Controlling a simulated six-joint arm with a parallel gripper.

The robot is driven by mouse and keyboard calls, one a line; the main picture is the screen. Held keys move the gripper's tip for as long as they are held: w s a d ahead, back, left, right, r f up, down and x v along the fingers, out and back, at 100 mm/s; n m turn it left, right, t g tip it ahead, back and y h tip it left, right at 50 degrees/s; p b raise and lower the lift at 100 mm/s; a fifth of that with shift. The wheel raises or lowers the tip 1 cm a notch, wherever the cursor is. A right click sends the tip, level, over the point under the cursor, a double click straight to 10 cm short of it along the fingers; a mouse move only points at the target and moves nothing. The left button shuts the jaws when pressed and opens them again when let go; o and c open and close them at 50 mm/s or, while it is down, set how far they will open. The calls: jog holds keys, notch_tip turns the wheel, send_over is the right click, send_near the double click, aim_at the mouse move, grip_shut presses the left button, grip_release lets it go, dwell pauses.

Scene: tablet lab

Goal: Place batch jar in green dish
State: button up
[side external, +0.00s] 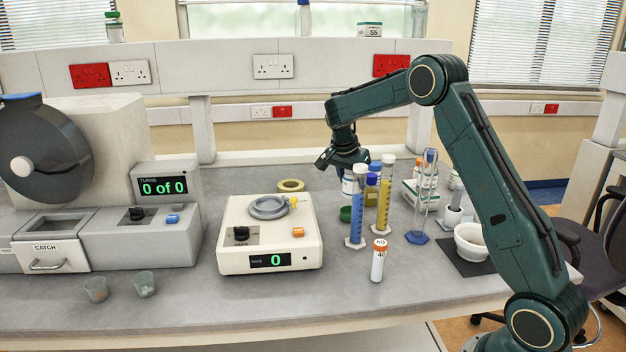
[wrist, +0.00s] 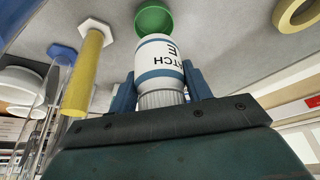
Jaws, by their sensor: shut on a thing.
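The batch jar (wrist: 158,60) is white with blue bands and dark lettering. In the wrist view my gripper (wrist: 163,85) is shut around its ribbed cap end, one blue finger on each side. The green dish (wrist: 153,18) shows just beyond the jar's base, which overlaps its near edge in that view. In the side view my gripper (side external: 346,163) points down behind the cylinders, with the jar (side external: 348,185) below it. The green dish (side external: 345,214) is on the bench beneath the jar, partly hidden by the blue cylinder. The jar appears above the dish; contact cannot be told.
A blue-filled cylinder (side external: 356,215) and a yellow one (side external: 384,205) stand close in front and right. An orange-capped bottle (side external: 378,262) stands nearer. A tape roll (side external: 290,185) and white balance (side external: 268,235) are left. A mortar (side external: 472,240) is right.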

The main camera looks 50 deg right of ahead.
aim_at(351, 192)
jog(key=shift+f, duration=0.2)
jog(key=shift+f, duration=2.1)
jog(key=shift+f, duration=0.4)
jog(key=o, duration=1)
jog(key=shift+o, duration=0.2)
jog(key=shift+r, duration=0.1)
jog(key=shift+a+r, duration=0.1)
jog(key=shift+r, duration=0.4)
jog(key=v, duration=1.1)
jog(key=shift+a+r, duration=0.1)
jog(key=shift+r, duration=0.2)
